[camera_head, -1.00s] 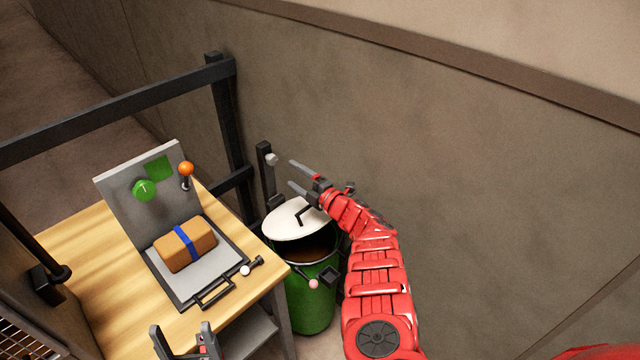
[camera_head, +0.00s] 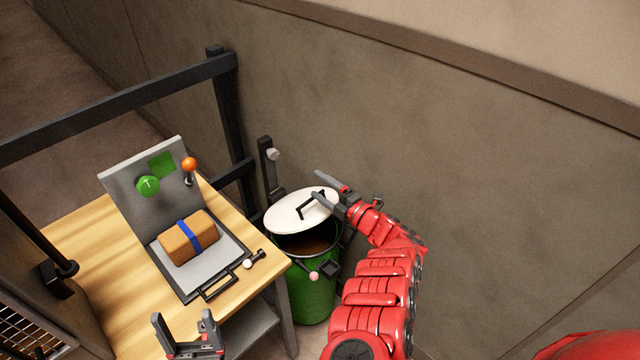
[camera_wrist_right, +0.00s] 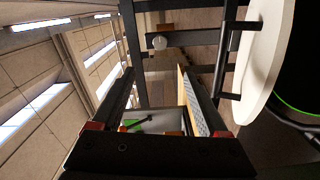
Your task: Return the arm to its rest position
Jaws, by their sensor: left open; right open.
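My right arm is red and reaches up from the bottom of the head view. Its gripper (camera_head: 328,186) is open and empty, in front of the wall beside the white lid of the green bin. In the right wrist view its two fingers (camera_wrist_right: 158,95) stand apart with nothing between them. I cannot tell whether it touches the lid. My left gripper (camera_head: 188,328) shows at the bottom of the head view, open and empty, over the front edge of the wooden table. The rest of the left arm is out of view.
The wooden table (camera_head: 88,240) bears a brown package with a blue band (camera_head: 188,238) on a grey plate. An upright panel with an orange-knobbed lever (camera_head: 189,166) stands behind it. The green bin (camera_head: 312,298) has a raised white lid (camera_head: 290,212). A dark railing (camera_head: 120,103) runs behind.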

